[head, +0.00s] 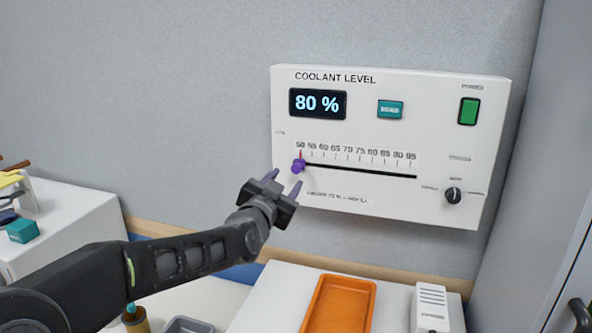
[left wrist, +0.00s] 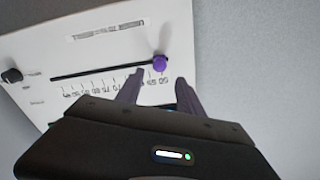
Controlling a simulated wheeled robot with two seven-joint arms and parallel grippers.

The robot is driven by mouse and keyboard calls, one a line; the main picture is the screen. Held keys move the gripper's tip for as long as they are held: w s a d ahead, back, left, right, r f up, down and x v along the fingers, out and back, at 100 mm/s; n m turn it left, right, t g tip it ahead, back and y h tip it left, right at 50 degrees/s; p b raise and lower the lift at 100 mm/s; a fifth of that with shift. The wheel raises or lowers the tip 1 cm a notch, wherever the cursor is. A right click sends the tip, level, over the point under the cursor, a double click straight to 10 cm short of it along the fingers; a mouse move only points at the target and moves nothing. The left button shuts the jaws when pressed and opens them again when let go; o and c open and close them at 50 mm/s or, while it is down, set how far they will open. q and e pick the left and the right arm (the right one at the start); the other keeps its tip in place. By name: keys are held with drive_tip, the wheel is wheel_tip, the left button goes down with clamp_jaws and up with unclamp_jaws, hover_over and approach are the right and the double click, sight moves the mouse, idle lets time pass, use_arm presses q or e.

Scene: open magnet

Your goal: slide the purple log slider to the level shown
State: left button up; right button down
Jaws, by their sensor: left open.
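The purple slider knob (head: 298,166) sits at the left end of the black slot (head: 360,171) on the white coolant panel (head: 430,110). Its red pointer is at the 50 mark. The display (head: 317,103) reads 80 %. My left gripper (head: 283,183) is open and empty, just below and left of the knob in the head view. In the left wrist view the knob (left wrist: 160,63) lies a little beyond the fingertips of the gripper (left wrist: 155,78), and they look apart from it. My right gripper is not in view.
The panel also carries a teal READ button (head: 390,109), a green power switch (head: 468,111) and a black dial (head: 453,195). Below are an orange tray (head: 340,305) and a white box (head: 430,308). A grey cabinet (head: 540,200) stands at the right.

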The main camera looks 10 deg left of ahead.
sight(296, 168)
use_arm(q)
drive_tip(key=w+p, duration=0.1)
drive_tip(key=w, duration=0.3)
drive_tip(key=w+p, duration=0.1)
drive_tip(key=w, duration=0.1)
drive_tip(key=shift+w+d+r+p, duration=0.15)
drive_tip(key=shift+d+r+p, duration=0.05)
drive_tip(key=shift+d+p, duration=0.1)
drive_tip(key=shift+w+f, duration=0.1)
drive_tip(key=shift+w, duration=0.55)
clamp_jaws()
idle(0.7)
